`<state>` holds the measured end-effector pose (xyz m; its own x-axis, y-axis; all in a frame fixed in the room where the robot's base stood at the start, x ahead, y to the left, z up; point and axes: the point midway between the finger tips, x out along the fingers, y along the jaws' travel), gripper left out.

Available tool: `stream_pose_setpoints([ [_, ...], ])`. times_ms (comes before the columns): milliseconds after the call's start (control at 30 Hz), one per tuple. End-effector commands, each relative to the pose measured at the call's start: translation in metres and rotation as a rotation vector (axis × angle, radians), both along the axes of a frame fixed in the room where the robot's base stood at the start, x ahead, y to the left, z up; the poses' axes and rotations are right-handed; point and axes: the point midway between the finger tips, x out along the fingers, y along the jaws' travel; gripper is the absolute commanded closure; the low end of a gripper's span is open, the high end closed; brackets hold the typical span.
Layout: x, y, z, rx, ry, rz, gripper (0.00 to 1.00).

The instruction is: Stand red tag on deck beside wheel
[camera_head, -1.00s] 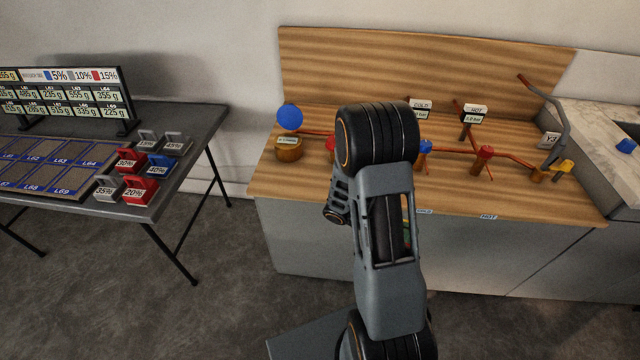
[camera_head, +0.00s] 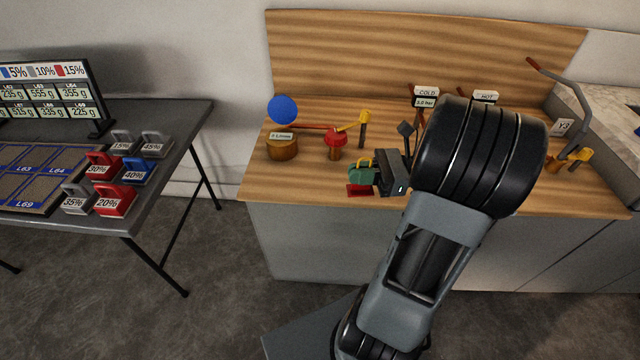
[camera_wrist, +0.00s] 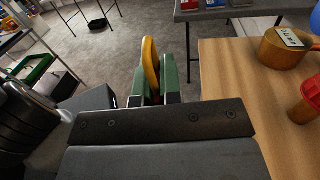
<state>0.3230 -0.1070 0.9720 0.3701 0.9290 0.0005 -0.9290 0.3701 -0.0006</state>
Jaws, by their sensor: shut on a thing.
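The red tag (camera_head: 360,190) has a red lower part and a yellow loop above it. It is near the front edge of the wooden deck (camera_head: 300,185) in the head view. My gripper (camera_head: 362,174) has green fingers and is shut on the tag. I cannot tell whether the tag touches the deck. The red wheel (camera_head: 335,139) sits on a short post behind and left of the tag, apart from it. It also shows in the wrist view (camera_wrist: 307,100).
An orange-brown cylinder with a label (camera_head: 282,148) and a blue disc (camera_head: 283,109) stand left of the wheel. A yellow-topped post (camera_head: 363,125) stands right of it. Bare deck lies around the wheel's front. A grey table (camera_head: 180,140) with weights stands at the left.

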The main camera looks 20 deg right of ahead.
Motion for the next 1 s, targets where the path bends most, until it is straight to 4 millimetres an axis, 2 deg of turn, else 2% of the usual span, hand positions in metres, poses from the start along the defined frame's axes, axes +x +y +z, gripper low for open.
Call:
stream_pose_setpoints([
  [133,0.009,-0.013,0.012,-0.003,-0.001,-0.106,1.00],
  [267,0.028,-0.012,0.007,0.001,0.002,-0.134,1.00],
  [567,0.098,0.012,-0.026,0.002,0.005,-0.134,1.00],
  [600,0.103,0.013,-0.036,0.003,0.005,-0.135,1.00],
  [800,0.125,0.020,-0.062,0.001,0.003,-0.135,1.00],
  [1000,0.133,0.024,-0.072,0.000,0.001,-0.135,1.00],
])
